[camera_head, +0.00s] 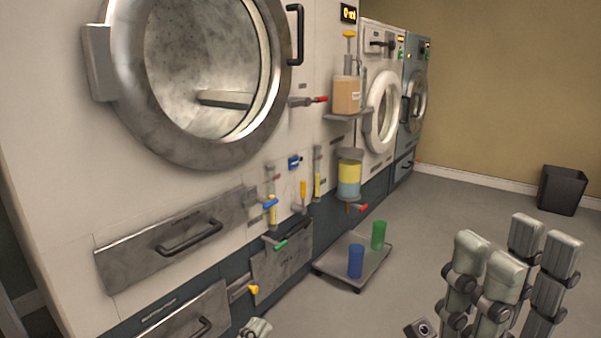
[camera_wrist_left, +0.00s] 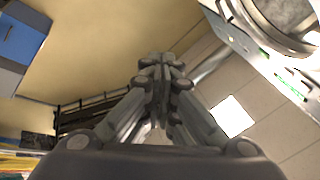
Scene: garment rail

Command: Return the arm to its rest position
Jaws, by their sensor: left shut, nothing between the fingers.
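My left gripper (camera_head: 255,328) shows only as a small grey tip at the bottom edge of the head view, in front of the lower drawers. In the left wrist view (camera_wrist_left: 160,65) its jointed grey fingers come together at the tips, shut with nothing held. It points up toward the ceiling and walls there. My right gripper (camera_head: 515,250) stands at the lower right of the head view, its grey fingers pointing up and spread apart, with nothing between them. The rest of both arms is mostly hidden.
A large washing machine (camera_head: 45,150) fills the left, with a round steel door ring and drawers (camera_head: 175,240). A low tray (camera_head: 330,265) bears a blue cup (camera_head: 356,261) and a green cup (camera_head: 378,235). A dark bin (camera_head: 562,190) stands at the back right. The floor between is clear.

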